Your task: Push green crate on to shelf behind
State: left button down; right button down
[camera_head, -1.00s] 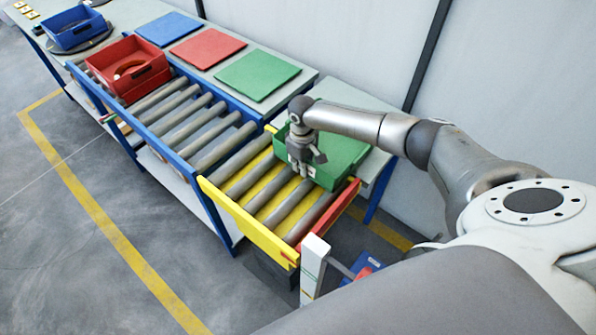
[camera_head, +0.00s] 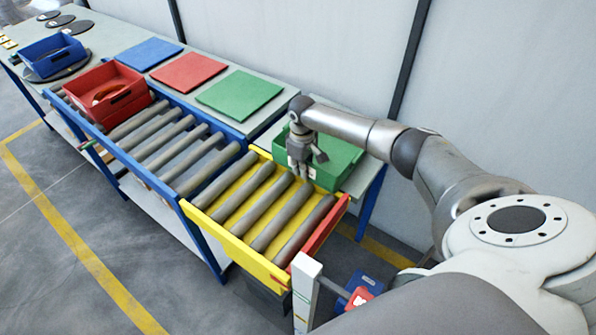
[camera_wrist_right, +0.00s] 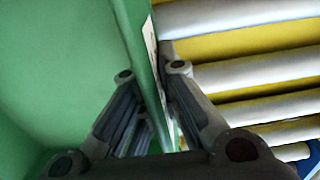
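The green crate (camera_head: 338,163) sits at the back edge of the yellow-framed roller section (camera_head: 262,207), mostly over the grey shelf (camera_head: 362,178) behind it. How its underside rests is hidden. My right gripper (camera_head: 302,175) points down at the crate's front wall. In the right wrist view, the fingers (camera_wrist_right: 151,72) stand on either side of the crate wall (camera_wrist_right: 134,30), one inside and one outside by a pale label. They appear closed on the wall. My left gripper is not in view.
The yellow section's rollers are bare in front of the crate. A red end rail (camera_head: 322,226) borders them at right. A red crate (camera_head: 107,92) and a blue crate (camera_head: 53,55) stand further left. Blue, red and green mats (camera_head: 240,94) lie on the back table. A wall rises behind.

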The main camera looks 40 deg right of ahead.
jog(key=shift+w+d+f+b, duration=0.1)
jog(key=shift+w+d+b, duration=0.15)
jog(key=shift+d, duration=0.25)
jog(key=shift+w+d+f+b, duration=0.1)
jog(key=shift+w+d+b, duration=0.05)
jog(key=shift+d+b, duration=0.25)
jog(key=shift+w+d+r, duration=0.1)
jog(key=shift+d+r, duration=0.1)
jog(key=shift+d, duration=0.2)
jog(key=shift+w+d+f+b, duration=0.15)
jog(key=shift+d+b, duration=0.2)
jog(key=shift+b, duration=0.2)
jog(key=shift+w+d+b, duration=0.25)
jog(key=shift+d+b, duration=0.3)
jog(key=shift+w+d+b, duration=0.2)
jog(key=shift+d+b, duration=0.3)
jog(key=shift+d, duration=0.05)
jog(key=c, duration=1.9)
grip_release()
jog(key=o, duration=0.3)
jog(key=shift+a, duration=0.1)
jog(key=shift+o, duration=0.2)
jog(key=shift+s, duration=0.1)
